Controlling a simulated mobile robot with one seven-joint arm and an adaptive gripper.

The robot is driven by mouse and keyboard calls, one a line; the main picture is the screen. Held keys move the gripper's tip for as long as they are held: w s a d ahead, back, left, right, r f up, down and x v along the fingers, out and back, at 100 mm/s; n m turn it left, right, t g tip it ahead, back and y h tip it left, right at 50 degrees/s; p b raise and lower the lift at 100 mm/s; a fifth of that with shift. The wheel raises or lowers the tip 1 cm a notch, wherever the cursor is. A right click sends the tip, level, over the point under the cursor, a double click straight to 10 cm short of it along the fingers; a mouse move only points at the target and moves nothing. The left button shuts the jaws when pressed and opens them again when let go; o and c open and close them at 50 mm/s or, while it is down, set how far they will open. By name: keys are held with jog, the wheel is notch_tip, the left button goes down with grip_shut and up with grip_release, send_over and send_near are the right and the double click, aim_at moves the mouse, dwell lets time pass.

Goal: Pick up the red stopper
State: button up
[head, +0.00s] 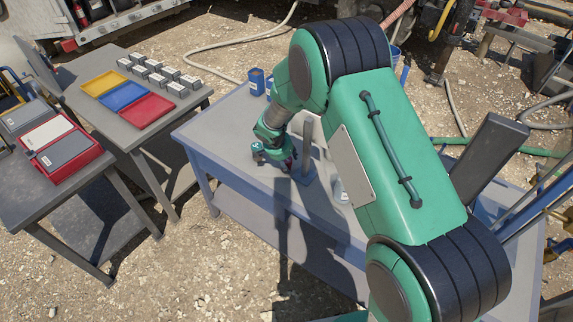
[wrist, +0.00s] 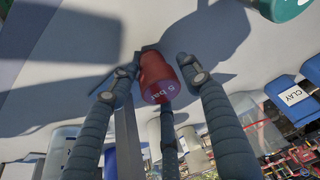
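A red stopper (wrist: 158,78) marked "5 bar" shows in the wrist view. The fingers of my gripper (wrist: 160,75) surround it: one tip is close on its left, one close on its right, and a third finger (wrist: 168,125) is below it in the picture. I cannot tell whether the fingers press on it or stand slightly apart. In the head view my gripper (head: 273,156) is low over the blue-grey table (head: 222,122). I cannot make out the stopper there.
A blue container (wrist: 284,91) labelled "CLAY" is at the right in the wrist view. A grey post (head: 306,150) stands beside my gripper. On the left table are yellow (head: 103,83), blue (head: 122,97) and red (head: 146,111) trays.

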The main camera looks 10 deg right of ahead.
jog(key=c, duration=0.7)
jog(key=shift+o, duration=0.2)
jog(key=shift+r, duration=0.1)
jog(key=shift+r, duration=0.85)
jog(key=shift+s+r+p, duration=0.15)
jog(key=shift+r+p, duration=0.25)
jog(key=shift+r, duration=0.55)
jog(key=s, duration=0.5)
jog(key=s+d, duration=0.1)
jog(key=s, duration=0.4)
jog(key=s+r, duration=0.1)
jog(key=s, duration=0.4)
jog(key=shift+s+d+r, duration=0.1)
jog(key=shift+s+d, duration=0.15)
jog(key=shift+s, duration=0.1)
jog(key=shift+c, duration=0.2)
